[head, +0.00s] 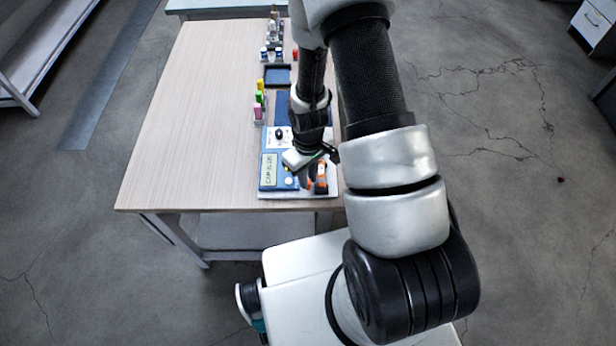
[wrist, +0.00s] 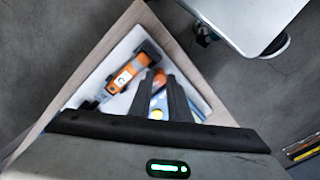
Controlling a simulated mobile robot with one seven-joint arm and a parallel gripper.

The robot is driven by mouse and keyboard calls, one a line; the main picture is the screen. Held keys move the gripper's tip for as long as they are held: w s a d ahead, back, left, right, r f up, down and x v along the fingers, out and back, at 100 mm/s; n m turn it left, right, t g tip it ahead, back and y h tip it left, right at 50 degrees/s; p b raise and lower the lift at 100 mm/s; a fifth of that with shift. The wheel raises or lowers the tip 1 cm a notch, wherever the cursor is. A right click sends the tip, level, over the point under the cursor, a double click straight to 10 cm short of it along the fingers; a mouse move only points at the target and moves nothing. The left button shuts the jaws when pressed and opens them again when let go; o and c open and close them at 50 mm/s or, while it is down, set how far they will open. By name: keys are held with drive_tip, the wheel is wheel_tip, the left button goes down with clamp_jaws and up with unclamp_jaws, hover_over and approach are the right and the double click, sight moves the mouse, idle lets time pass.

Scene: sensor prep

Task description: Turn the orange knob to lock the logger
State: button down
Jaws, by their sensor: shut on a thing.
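The blue logger (head: 267,183) with its lit display lies at the near right part of the table in the head view. The orange knob (wrist: 159,80) shows between my fingertips in the wrist view. My gripper (wrist: 160,88) points down over the logger and is shut on the knob, with one dark finger on each side. In the head view my gripper (head: 305,181) hides much of the logger's right part. The fingers cover part of the knob, so its exact turn angle cannot be told.
An orange and black tool (wrist: 128,74) lies on the white board (wrist: 92,84) close beside my fingers. Green, pink and yellow items (head: 259,98) stand farther back, before a dark blue tray (head: 277,75). The table's left half (head: 190,110) is clear.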

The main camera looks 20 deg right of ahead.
drive_tip(key=m+b, duration=0.2)
drive_tip(key=m, duration=0.2)
drive_tip(key=shift+f, duration=0.1)
drive_tip(key=m+b, duration=0.2)
drive_tip(key=m, duration=0.2)
drive_tip(key=shift+m, duration=0.3)
drive_tip(key=m, duration=0.4)
drive_tip(key=shift+m, duration=2.1)
drive_tip(key=c, duration=1.6)
unclamp_jaws()
drive_tip(key=shift+c, duration=0.2)
